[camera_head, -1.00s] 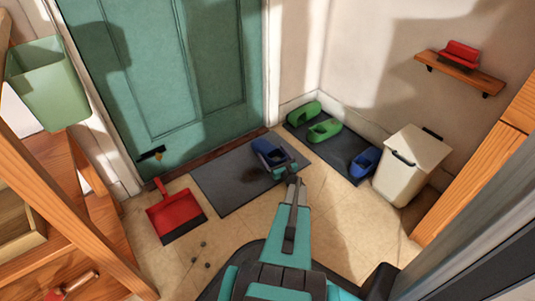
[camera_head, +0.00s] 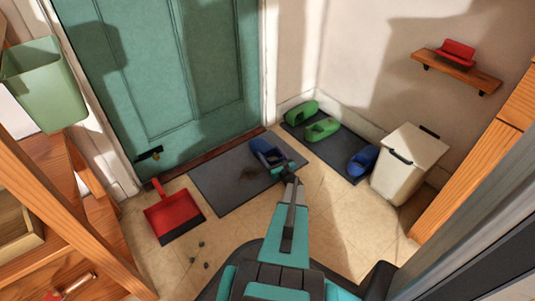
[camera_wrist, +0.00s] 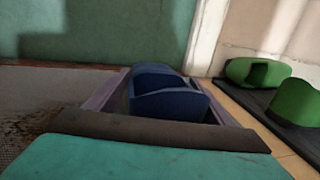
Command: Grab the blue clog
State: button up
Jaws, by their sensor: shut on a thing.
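A dark blue clog (camera_head: 265,152) is at the grey doormat (camera_head: 213,185) in front of the green door. My gripper (camera_head: 281,166) reaches it from the near right side and is shut on it. In the wrist view the blue clog (camera_wrist: 168,103) lies between my two purplish fingers, its opening facing me. The near end of the clog is partly hidden by my own wrist parts. I cannot tell whether the clog touches the mat. A second blue clog (camera_head: 362,161) sits on the dark shoe mat (camera_head: 340,160) to the right.
Two green clogs (camera_head: 321,129) stand on the shoe mat. A white bin (camera_head: 408,165) stands right of it. A red dustpan (camera_head: 172,212) lies left of the doormat, with small dark bits (camera_head: 197,250) near it. Wooden shelving (camera_head: 75,200) borders the left. Tiled floor between is clear.

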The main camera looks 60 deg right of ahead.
aim_at(271, 148)
jog(key=shift+r+p, duration=0.35)
jog(key=shift+r, duration=0.15)
jog(key=c, duration=0.4)
jog(key=shift+o, duration=0.2)
jog(key=shift+r, duration=0.4)
notch_tip(271, 148, up, 2)
jog(key=shift+r+p, duration=0.15)
jog(key=shift+p, duration=0.75)
jog(key=s+a+p, duration=0.4)
jog(key=s+a, duration=0.5)
jog(key=a, duration=0.4)
jog(key=shift+r, duration=0.45)
